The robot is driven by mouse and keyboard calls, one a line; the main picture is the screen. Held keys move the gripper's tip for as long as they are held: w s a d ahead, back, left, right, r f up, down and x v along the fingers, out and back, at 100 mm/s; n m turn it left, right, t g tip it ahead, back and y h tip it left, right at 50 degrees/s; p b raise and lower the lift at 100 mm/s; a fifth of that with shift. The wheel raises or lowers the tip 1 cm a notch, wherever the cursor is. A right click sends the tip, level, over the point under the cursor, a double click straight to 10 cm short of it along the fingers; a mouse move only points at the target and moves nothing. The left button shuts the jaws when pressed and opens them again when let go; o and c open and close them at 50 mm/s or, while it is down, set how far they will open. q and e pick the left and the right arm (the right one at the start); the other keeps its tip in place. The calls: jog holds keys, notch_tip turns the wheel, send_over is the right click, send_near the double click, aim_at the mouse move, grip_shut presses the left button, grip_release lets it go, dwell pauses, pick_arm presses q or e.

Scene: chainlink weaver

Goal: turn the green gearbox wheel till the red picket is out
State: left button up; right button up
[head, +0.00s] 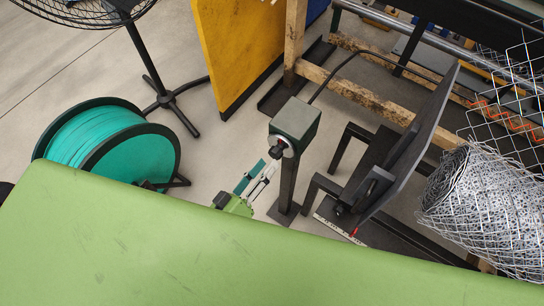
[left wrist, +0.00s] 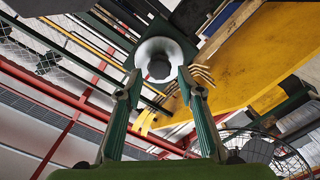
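The green gearbox (head: 303,119) sits on top of a dark post. On its near side is a small round wheel, a pale ring with a dark hub (head: 279,146). In the left wrist view the wheel (left wrist: 170,50) is straight ahead, beyond the fingertips. My left gripper (head: 264,168) is open just below and left of the wheel; its fingers (left wrist: 159,90) stand apart on either side of the ring. I cannot tell whether they touch it. A small red tip (head: 354,231), perhaps the red picket, shows by the marked strip under the dark plate. My right gripper is out of view.
A dark slanted plate (head: 415,140) on a frame stands right of the gearbox. A roll of wire mesh (head: 480,205) lies at the far right. A teal cable reel (head: 95,140) and a fan stand (head: 160,90) are at left. A yellow panel (head: 235,45) stands behind.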

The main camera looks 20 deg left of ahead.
aim_at(273, 156)
pick_arm(q)
jog(key=n, duration=0.4)
jog(key=shift+r+n, duration=0.1)
jog(key=shift+n, duration=0.3)
jog(key=n, duration=0.4)
jog(key=shift+n, duration=0.4)
jog(key=x, duration=0.4)
jog(key=shift+b, duration=0.3)
